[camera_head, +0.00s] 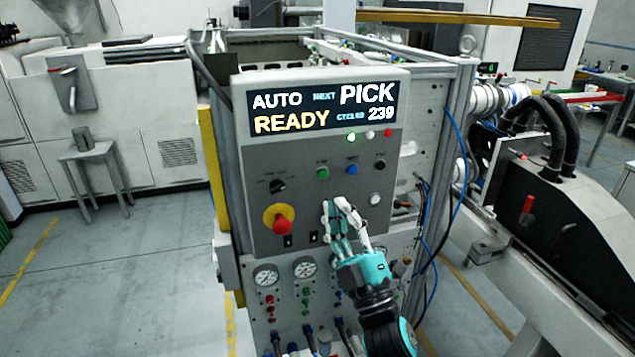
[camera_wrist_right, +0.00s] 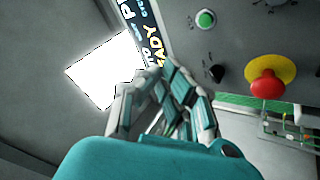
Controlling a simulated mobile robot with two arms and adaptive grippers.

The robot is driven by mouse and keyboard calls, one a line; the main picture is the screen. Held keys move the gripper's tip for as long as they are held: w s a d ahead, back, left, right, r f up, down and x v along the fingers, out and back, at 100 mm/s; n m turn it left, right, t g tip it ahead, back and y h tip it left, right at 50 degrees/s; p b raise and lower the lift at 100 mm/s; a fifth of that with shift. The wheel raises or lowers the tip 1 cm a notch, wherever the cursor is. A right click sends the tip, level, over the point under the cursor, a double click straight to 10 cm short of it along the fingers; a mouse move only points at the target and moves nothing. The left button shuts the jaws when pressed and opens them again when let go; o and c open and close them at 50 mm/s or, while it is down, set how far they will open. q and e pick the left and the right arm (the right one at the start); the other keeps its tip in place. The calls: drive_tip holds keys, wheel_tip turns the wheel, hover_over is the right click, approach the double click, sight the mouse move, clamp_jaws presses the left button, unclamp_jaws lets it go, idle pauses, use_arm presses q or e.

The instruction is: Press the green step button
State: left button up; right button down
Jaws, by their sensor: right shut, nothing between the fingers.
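The green button (camera_head: 322,172) sits on the grey control panel, left of a blue button (camera_head: 352,169). It also shows in the right wrist view (camera_wrist_right: 205,18), near the top edge. Its label is too small to read. My right gripper (camera_head: 337,206), teal and white, is shut and empty in front of the panel. In the head view its fingertips appear below and slightly right of the green button. In the wrist view the closed fingers (camera_wrist_right: 160,80) are apart from the button. I cannot tell how far the fingertips are from the panel face. My left gripper is not in view.
A red emergency stop on a yellow base (camera_head: 280,222) sits lower left on the panel. A black selector knob (camera_head: 277,186) is above it. A display (camera_head: 320,107) reads AUTO READY, NEXT PICK, 239. Gauges (camera_head: 266,275) and hoses are below. Open floor lies left.

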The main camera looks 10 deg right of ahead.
sight(323, 174)
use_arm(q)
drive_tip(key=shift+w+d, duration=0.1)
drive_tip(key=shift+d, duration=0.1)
use_arm(e)
drive_tip(key=shift+w+d, duration=0.1)
drive_tip(key=shift+d, duration=0.05)
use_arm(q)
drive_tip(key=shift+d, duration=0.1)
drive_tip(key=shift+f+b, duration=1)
use_arm(e)
drive_tip(key=shift+w+a, duration=0.2)
drive_tip(key=shift+w, duration=4.2)
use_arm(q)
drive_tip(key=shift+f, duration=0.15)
use_arm(e)
drive_tip(key=shift+w, duration=0.4)
